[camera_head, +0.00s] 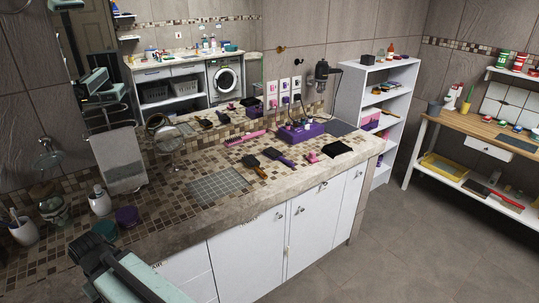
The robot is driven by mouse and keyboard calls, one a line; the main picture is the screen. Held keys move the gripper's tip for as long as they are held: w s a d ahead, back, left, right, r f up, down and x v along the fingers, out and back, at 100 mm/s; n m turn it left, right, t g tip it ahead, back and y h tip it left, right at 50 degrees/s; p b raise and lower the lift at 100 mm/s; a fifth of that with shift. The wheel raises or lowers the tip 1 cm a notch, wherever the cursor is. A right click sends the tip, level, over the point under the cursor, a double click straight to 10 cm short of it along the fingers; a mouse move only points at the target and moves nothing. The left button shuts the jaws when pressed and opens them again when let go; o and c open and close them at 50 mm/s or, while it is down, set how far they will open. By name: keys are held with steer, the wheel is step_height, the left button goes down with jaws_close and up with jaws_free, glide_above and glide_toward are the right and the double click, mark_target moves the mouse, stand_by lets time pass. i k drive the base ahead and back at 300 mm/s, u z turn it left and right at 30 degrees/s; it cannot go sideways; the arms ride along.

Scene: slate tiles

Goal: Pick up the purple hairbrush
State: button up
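A dark purple hairbrush (279,157) lies flat on the tiled counter (180,197), right of the middle of the head view. Its dark head is at the upper left and its handle runs down to the right. Nothing holds it or covers it. Teal and black parts of my own arm show at the lower left, well apart from the brush. I cannot make out my gripper's fingers.
A black brush with an orange-brown handle (253,166) lies close left of it. A purple box (300,131), a pink item (312,157) and a black cloth (338,150) are near. A mirror (190,60) stands behind. Open floor (420,240) lies right of the counter.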

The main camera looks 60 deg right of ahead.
mark_target(273, 153)
steer(key=z, duration=0.8)
